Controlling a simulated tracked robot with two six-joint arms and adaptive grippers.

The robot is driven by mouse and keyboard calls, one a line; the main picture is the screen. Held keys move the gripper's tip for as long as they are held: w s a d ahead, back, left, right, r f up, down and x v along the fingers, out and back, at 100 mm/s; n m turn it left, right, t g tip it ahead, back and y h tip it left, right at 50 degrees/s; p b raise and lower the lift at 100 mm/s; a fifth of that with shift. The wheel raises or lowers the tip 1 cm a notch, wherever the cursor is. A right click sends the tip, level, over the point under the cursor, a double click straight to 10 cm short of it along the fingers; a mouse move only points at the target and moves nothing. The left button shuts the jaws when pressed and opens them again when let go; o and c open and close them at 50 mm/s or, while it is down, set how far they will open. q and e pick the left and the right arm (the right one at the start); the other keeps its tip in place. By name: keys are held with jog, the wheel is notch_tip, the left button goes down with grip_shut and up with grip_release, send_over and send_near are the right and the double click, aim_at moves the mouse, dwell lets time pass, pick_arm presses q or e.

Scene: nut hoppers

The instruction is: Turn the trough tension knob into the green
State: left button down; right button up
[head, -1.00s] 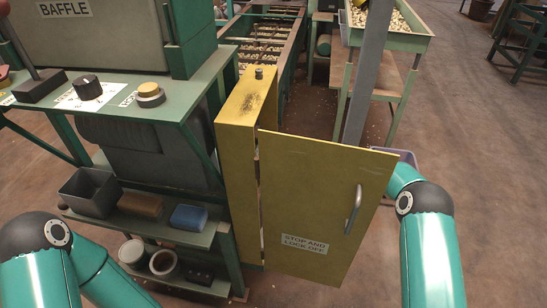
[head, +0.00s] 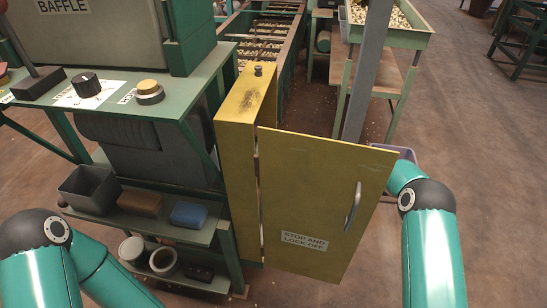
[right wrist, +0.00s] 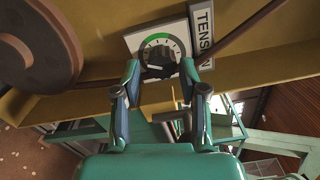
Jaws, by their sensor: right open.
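The tension knob (right wrist: 158,60) is black and sits on a white dial plate (right wrist: 136,40) with a green arc along its upper edge. A sign reading "TENSI…" (right wrist: 203,32) is beside it. Which mark the knob points at is too small to tell. My right gripper (right wrist: 161,73) is open in the right wrist view, with one fingertip on each side of the knob; I cannot tell whether they touch it. In the head view my right gripper is hidden behind the open yellow door (head: 315,195). My left gripper is out of view.
A large brown wheel (right wrist: 38,45) is left of the dial in the right wrist view, and a dark rod runs past it. In the head view, a bench (head: 175,105) carries another black knob (head: 87,84). A nut trough (head: 268,38) runs behind the yellow cabinet (head: 240,115).

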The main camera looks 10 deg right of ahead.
jog(key=v, duration=1.1)
jog(key=shift+s+d+f, duration=0.1)
